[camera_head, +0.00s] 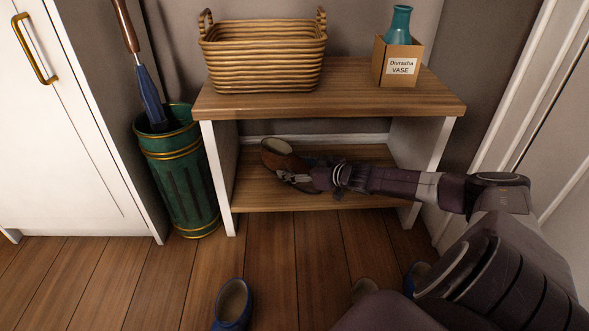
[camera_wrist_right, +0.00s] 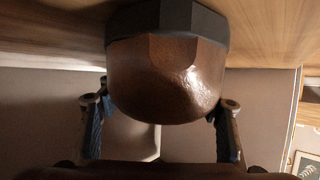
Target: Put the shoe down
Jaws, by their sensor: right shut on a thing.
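The brown shoe (camera_head: 284,158) is inside the lower part of the wooden bench, over the lower shelf (camera_head: 262,198) on its left side. In the right wrist view the shoe (camera_wrist_right: 168,75) shows its brown leather and dark sole, with the sole toward the wood surface at the top of the picture. Whether it rests on the shelf or hangs just above it I cannot tell. My right gripper (camera_head: 300,181) reaches in from the right and is shut on the shoe, with a finger on each side. My left gripper is not in view.
The bench top (camera_head: 340,98) lies over my right arm and carries a wicker basket (camera_head: 264,58) and a vase box (camera_head: 398,62). A green umbrella stand (camera_head: 180,175) stands left of the bench. A blue shoe (camera_head: 232,304) and other footwear lie on the floor.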

